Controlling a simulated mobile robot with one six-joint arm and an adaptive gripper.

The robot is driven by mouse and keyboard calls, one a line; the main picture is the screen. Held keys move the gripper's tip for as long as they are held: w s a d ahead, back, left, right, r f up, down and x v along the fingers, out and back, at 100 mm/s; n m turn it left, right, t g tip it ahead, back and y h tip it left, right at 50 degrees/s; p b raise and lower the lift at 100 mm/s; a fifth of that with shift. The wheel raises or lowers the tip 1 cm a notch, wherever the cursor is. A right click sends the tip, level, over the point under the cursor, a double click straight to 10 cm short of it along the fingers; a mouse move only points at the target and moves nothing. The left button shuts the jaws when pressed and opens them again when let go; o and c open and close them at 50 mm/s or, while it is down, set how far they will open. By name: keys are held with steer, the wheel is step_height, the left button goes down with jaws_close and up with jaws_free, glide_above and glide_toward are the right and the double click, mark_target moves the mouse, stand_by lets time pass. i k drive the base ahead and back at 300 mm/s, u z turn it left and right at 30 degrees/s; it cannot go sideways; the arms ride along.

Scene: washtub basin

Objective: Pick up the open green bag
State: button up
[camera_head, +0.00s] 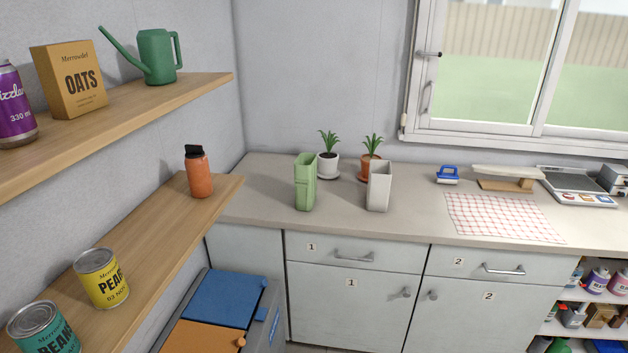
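The green bag (305,183) stands upright on the countertop, left of centre in the head view. It is tall and narrow, and its top looks open. A similar pale grey-white bag (379,188) stands to its right with a gap between them. The white plant pot (328,166) is close behind the green bag, to its right. My gripper does not show in this view.
The counter (340,214) is clear in front of the bags. A terracotta pot (370,165) stands behind the pale bag. A checked cloth (502,217) lies to the right. A wooden shelf (150,230) with an orange bottle (199,175) juts out at left.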

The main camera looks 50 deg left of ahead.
mark_target(305, 164)
steer(key=u, duration=0.4)
steer(key=i, duration=0.75)
steer(key=u, duration=0.75)
steer(key=i, duration=0.55)
steer(key=u, duration=0.2)
